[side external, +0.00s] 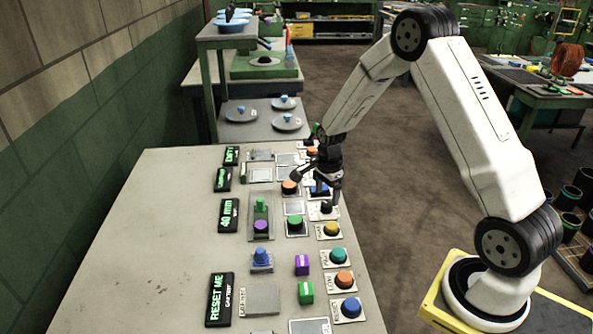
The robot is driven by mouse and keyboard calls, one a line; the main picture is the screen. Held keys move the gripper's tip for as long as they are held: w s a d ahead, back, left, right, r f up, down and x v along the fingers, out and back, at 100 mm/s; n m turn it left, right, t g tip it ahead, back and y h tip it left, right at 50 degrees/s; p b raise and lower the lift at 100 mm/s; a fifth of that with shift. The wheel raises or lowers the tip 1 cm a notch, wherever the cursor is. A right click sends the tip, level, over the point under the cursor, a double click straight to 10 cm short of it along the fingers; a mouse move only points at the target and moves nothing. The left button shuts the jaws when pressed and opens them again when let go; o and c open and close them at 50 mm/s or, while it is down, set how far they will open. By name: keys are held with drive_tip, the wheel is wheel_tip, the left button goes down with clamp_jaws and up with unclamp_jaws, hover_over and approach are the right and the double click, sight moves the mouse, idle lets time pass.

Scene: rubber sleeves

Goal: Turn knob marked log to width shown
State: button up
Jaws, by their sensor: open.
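My gripper (316,186) is open above the right part of the grey panel table (140,240), at its middle rows. One finger reaches left near an orange knob (290,188), and the other points down near the table's right edge. A blue item (320,191) shows between and behind the fingers. A black display (228,215) reads "40 mm" in green. A green knob (295,223) and a yellow knob (331,230) sit just nearer the camera. The small labels are too blurred to tell which knob is marked log. I cannot tell whether my fingers touch anything.
Nearer on the table are teal (338,255), orange (344,279) and blue (350,307) knobs, purple (302,264) and green (306,292) blocks, and a "RESET ME" display (219,300). A purple-and-green fixture (261,220) stands left of my gripper. The table's left side is clear.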

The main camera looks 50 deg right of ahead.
sight(326, 203)
drive_tip(key=shift+f, duration=1.75)
clamp_jaws()
